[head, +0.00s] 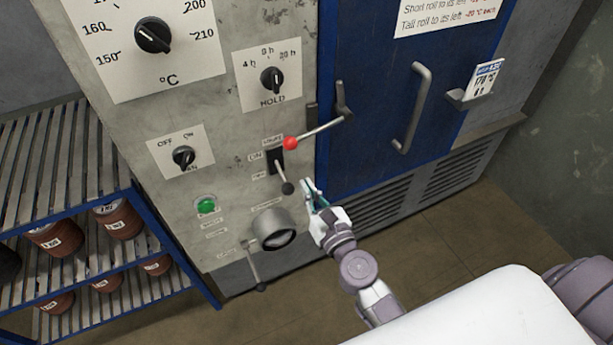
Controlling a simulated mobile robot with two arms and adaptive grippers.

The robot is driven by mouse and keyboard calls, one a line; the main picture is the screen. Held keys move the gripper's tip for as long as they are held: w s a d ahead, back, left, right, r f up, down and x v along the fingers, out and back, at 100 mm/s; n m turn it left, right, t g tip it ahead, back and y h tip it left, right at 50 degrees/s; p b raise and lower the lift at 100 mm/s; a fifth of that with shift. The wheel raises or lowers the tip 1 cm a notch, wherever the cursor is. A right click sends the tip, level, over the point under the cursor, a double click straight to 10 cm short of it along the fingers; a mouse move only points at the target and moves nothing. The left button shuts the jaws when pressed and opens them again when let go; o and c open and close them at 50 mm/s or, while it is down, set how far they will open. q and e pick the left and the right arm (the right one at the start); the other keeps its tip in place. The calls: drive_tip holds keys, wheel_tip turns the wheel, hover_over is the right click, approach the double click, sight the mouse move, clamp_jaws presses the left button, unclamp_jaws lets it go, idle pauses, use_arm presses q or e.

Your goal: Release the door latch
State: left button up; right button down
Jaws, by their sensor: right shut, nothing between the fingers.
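The door latch (318,130) is a grey lever with a red ball (290,143) on its left end. It pivots on a bracket at the left edge of the blue door (372,110) and slants down to the left across the panel. The door looks closed. My right gripper (308,190) is shut and empty. It shows below the latch, close to the door's lower left corner and right of a black-knobbed lever (286,184); it appears clear of the latch. My left gripper is out of view.
The control panel (225,130) carries dials, a green button (206,205) and a round port (274,230). A vertical door handle (414,105) and a card holder (472,96) stick out at right. A blue rack (150,215) with brown rolls stands at left.

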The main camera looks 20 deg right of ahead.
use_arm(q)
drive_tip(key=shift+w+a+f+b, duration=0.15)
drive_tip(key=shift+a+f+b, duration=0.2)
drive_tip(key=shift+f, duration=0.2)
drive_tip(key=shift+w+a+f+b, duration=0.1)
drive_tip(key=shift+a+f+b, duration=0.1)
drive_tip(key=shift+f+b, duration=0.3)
use_arm(e)
drive_tip(key=s, duration=0.5)
drive_tip(key=shift+a+f, duration=0.1)
drive_tip(key=shift+f, duration=0.05)
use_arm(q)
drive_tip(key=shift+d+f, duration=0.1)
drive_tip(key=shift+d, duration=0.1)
